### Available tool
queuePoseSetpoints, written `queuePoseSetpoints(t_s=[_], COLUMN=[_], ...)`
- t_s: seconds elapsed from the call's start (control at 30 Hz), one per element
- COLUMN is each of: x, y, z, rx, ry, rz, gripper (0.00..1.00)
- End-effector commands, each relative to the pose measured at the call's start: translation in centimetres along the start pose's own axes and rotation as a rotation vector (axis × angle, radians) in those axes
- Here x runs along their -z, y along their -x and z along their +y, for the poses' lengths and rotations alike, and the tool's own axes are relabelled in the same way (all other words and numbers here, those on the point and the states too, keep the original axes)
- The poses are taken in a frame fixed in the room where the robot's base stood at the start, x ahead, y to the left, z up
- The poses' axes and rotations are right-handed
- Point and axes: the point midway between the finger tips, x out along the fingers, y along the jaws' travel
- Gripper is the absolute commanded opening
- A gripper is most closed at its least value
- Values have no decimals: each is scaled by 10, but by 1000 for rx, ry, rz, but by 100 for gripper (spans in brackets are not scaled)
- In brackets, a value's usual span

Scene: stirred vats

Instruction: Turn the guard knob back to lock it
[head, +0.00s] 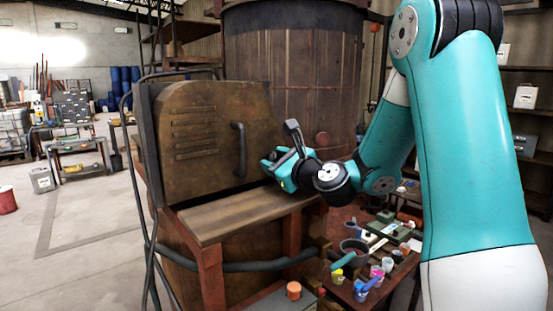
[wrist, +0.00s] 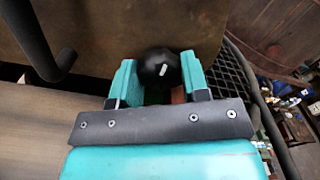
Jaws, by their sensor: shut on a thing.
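The guard knob is a black round knob (wrist: 158,68) with a short white mark, near the lower right corner of the guard panel. The mark is tilted, its upper end toward the left. My gripper (wrist: 160,80) is shut on the knob, one teal finger on each side. In the head view my gripper (head: 276,165) reaches the panel's right edge and hides the knob. The guard (head: 196,160) is a brown metal panel with slots and a dark vertical handle (head: 239,150). It stands upright above a ledge.
A wooden ledge (head: 235,215) runs below the guard. A large dark vat (head: 290,80) stands behind. A low bench with pots and small coloured containers (head: 356,250) is at lower right. A dark hose (head: 255,266) runs under the ledge.

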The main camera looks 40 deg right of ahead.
Motion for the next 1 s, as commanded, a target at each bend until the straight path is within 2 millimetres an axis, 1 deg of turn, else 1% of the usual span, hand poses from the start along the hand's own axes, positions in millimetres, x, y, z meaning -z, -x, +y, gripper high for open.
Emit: queuePoseSetpoints(t_s=[0.47, 0.5, 0.6, 1.0], x=[-2, -2, -2, -2], y=[0, 0, 0, 2], z=[-1, -1, -1, 2], rx=[2, 2, 2, -3], ry=[-16, -16, -15, -13], rz=[-6, -6, -5, -4], gripper=[18, 47, 68, 68])
